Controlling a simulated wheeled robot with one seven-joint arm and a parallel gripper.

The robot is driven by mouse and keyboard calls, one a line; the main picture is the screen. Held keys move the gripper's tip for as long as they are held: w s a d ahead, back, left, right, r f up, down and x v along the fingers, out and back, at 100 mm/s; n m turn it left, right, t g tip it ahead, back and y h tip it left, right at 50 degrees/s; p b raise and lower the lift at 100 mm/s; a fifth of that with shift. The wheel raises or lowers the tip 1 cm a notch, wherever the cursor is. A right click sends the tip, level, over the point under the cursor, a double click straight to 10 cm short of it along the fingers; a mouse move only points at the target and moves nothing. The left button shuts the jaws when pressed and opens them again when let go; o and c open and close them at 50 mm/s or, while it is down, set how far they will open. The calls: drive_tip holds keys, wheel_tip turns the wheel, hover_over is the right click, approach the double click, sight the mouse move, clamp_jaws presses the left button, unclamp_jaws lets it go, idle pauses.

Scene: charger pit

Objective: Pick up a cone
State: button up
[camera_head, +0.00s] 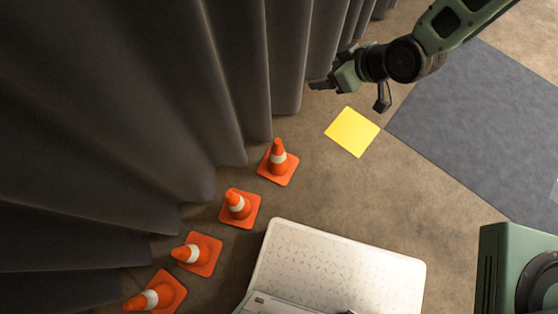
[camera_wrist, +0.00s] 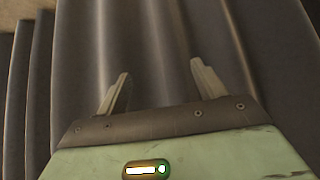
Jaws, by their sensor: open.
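Several orange cones with a white band and square orange base stand in a row on the floor along the curtain in the head view. The farthest cone (camera_head: 278,162) is at the upper end of the row. Below it are a second cone (camera_head: 239,207), a third cone (camera_head: 197,253) and the nearest cone (camera_head: 157,296). My gripper (camera_head: 316,84) is above and to the right of the farthest cone, apart from it, near the curtain. In the wrist view my gripper (camera_wrist: 158,88) has its two fingers spread, with nothing between them and only curtain beyond.
A dark grey pleated curtain (camera_head: 120,110) fills the left side. A yellow square (camera_head: 352,132) lies on the floor below my gripper, beside a grey mat (camera_head: 490,120). A white patterned panel (camera_head: 335,268) is at the bottom. Brown floor between them is clear.

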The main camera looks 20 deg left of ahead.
wheel_tip(320, 180, down, 14)
drive_tip(key=a+y+b, duration=0.2)
drive_tip(key=b, duration=0.3)
drive_tip(key=m+t+y+b, duration=0.1)
drive_tip(key=t+y+b, duration=0.5)
drive_tip(key=b, duration=1)
approach(283, 153)
drive_tip(key=b+x, duration=0.5)
drive_tip(key=x, duration=0.3)
drive_tip(key=shift+a+r, duration=0.1)
drive_tip(key=b+x, duration=0.3)
drive_tip(key=x, duration=0.2)
drive_tip(key=shift+s+a+r+b, duration=0.15)
drive_tip(key=shift+s+r+b, duration=0.1)
drive_tip(key=shift+b, duration=0.15)
drive_tip(key=shift+w+a+r, duration=0.15)
drive_tip(key=shift+w+a, duration=0.15)
drive_tip(key=shift+a, duration=0.05)
clamp_jaws()
drive_tip(key=shift+r, duration=0.1)
